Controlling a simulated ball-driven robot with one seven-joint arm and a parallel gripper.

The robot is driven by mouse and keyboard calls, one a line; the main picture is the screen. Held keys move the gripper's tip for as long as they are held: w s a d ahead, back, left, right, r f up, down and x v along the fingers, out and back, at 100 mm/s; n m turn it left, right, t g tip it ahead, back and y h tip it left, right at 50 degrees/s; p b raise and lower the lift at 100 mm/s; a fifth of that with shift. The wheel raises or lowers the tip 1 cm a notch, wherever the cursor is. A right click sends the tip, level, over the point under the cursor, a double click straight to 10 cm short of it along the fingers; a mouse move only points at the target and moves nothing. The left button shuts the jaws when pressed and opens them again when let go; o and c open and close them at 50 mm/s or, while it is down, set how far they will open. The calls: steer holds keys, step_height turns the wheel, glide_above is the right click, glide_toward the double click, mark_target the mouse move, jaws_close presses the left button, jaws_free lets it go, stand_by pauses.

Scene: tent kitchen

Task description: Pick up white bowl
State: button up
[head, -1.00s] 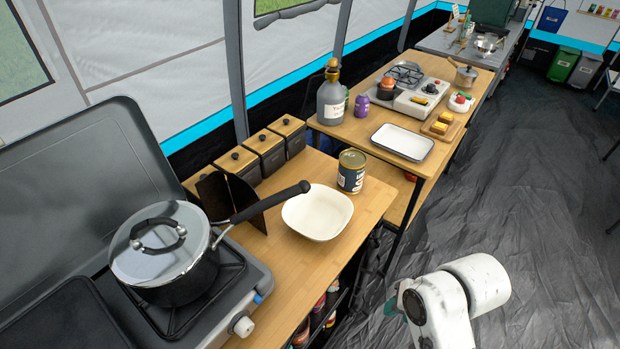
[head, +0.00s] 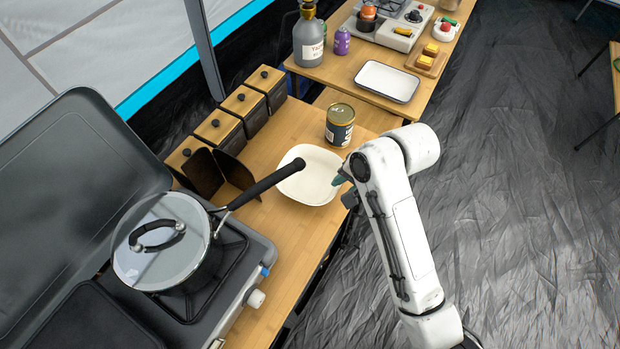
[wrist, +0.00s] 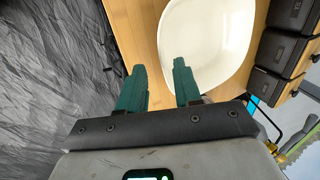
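The white bowl (head: 312,178) stands upright and empty on the wooden counter, between a saucepan's handle and a tin can. It also shows at the top of the wrist view (wrist: 208,40). My gripper (wrist: 158,70) has its two green fingers spread apart with nothing between them. In the wrist view the right finger overlaps the bowl's near rim and the left finger is beside the counter edge. In the head view my gripper (head: 341,180) is at the bowl's right side, mostly hidden behind my arm. I cannot tell whether a finger touches the bowl.
A lidded pan (head: 165,245) sits on the stove, its black handle (head: 268,185) reaching over the bowl's left rim. A tin can (head: 340,124) stands just behind the bowl. Black boxes with wooden lids (head: 243,104) line the back. Open floor (head: 520,200) lies to the right.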

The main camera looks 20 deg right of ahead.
mark_target(339, 187)
steer(key=shift+p+x, duration=0.45)
steer(key=shift+x, duration=1.9)
steer(key=shift+w+a, duration=0.1)
steer(key=shift+c, duration=0.3)
jaws_close()
steer(key=shift+r, duration=0.1)
